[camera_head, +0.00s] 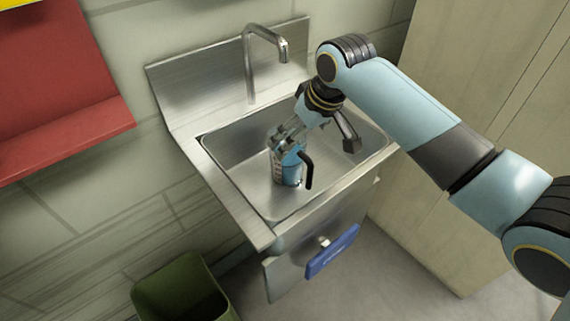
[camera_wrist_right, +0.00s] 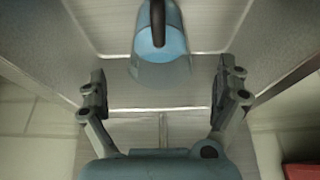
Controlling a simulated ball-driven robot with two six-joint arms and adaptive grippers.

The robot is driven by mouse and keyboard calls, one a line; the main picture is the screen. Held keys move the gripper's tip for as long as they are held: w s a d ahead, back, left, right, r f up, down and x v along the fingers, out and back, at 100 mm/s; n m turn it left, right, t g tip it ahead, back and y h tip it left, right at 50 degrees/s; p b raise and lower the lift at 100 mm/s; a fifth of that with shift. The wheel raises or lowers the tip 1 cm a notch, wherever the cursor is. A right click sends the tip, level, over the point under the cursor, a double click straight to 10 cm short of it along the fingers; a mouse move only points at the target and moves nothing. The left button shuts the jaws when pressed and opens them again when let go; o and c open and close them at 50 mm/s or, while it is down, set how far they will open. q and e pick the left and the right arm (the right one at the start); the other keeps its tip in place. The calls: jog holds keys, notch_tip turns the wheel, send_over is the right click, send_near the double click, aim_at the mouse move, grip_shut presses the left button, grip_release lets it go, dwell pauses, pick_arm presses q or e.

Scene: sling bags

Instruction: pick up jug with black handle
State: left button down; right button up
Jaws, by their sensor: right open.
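The jug (camera_head: 289,169) stands in the metal sink basin, light blue with a black handle on its right side. My right gripper (camera_head: 284,143) is at the jug's upper part in the head view, covering some of it. In the right wrist view the jug (camera_wrist_right: 163,62) shows at the top centre, with its black handle on it. There my right gripper (camera_wrist_right: 163,90) is open, its fingers spread to either side, with the jug ahead of the gap and no finger seen touching it. My left gripper is not in view.
The sink (camera_head: 240,182) has raised basin walls and a curved faucet (camera_head: 262,40) at its back. A blue item (camera_head: 332,251) hangs at the sink's front. A dark green bin (camera_head: 180,290) stands on the floor at lower left. A red shelf (camera_head: 60,140) is at left.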

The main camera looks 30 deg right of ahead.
aim_at(293, 163)
jog(key=b+x, duration=0.1)
jog(key=x, duration=0.6)
jog(key=shift+w+f, duration=0.25)
jog(key=shift+w, duration=0.05)
jog(key=shift+w+f, duration=0.1)
jog(key=shift+f, duration=0.15)
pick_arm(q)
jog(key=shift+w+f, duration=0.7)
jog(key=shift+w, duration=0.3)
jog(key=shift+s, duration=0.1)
pick_arm(e)
jog(key=shift+c, duration=0.4)
jog(key=c, duration=1.4)
jog(key=shift+c, duration=0.2)
jog(key=shift+r, duration=0.1)
